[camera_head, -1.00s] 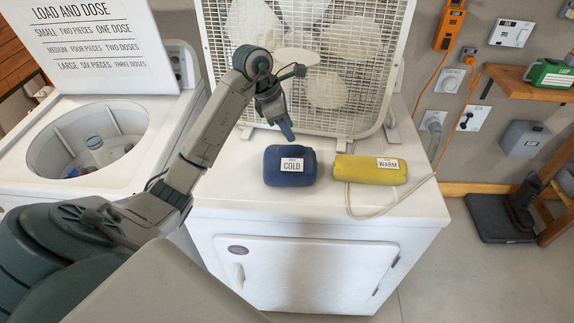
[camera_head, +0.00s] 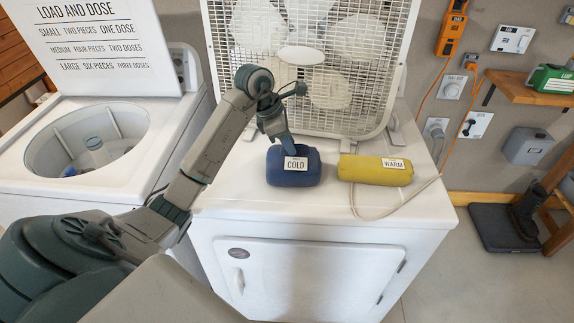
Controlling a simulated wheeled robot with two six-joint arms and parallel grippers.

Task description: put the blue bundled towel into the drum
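The blue bundled towel (camera_head: 293,178), with a "COLD" card on its front, lies on the white dryer top left of a yellow bundled towel (camera_head: 375,172) with a "WARM" card. My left gripper (camera_head: 287,146) points down at the top of the blue towel. Its fingertips overlap the towel's upper edge just behind the card; whether they grip it is hard to tell. The open washer drum (camera_head: 85,138) is at the left, with a pale agitator in its middle and something blue low inside. My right gripper is not in view.
A large white box fan (camera_head: 308,60) stands behind the towels. A pale cord runs around the yellow towel. My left forearm crosses between drum and dryer. The raised washer lid (camera_head: 90,50) bears "LOAD AND DOSE" text.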

